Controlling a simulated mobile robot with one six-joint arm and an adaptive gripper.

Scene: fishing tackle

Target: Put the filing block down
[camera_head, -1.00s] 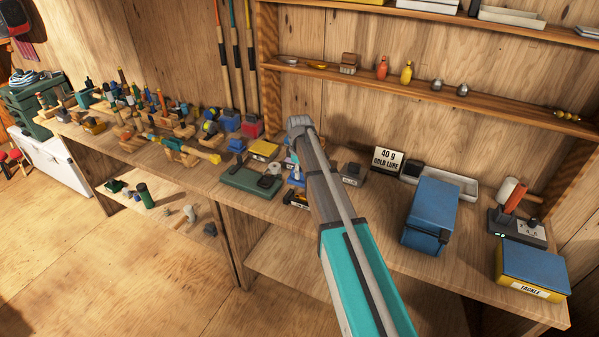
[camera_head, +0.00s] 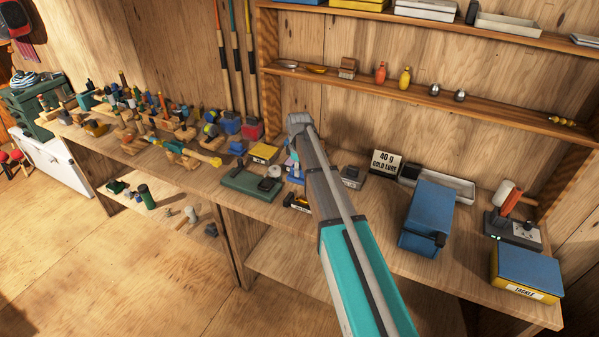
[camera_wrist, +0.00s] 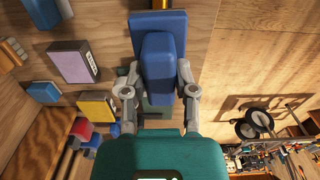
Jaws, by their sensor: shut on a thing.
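A blue block, which I take to be the filing block (camera_wrist: 158,25), shows in the wrist view as a wide blue slab with a narrower raised blue part. My gripper (camera_wrist: 159,78) is shut on the raised part, with one grey finger on each side. In the head view my own arm hides the gripper and most of the block. I cannot tell whether the block's underside touches the bench (camera_head: 368,222).
Near my gripper are a green case (camera_head: 248,185), a yellow box (camera_head: 264,152) and a small grey block (camera_head: 351,177). Bare bench lies before the sign.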

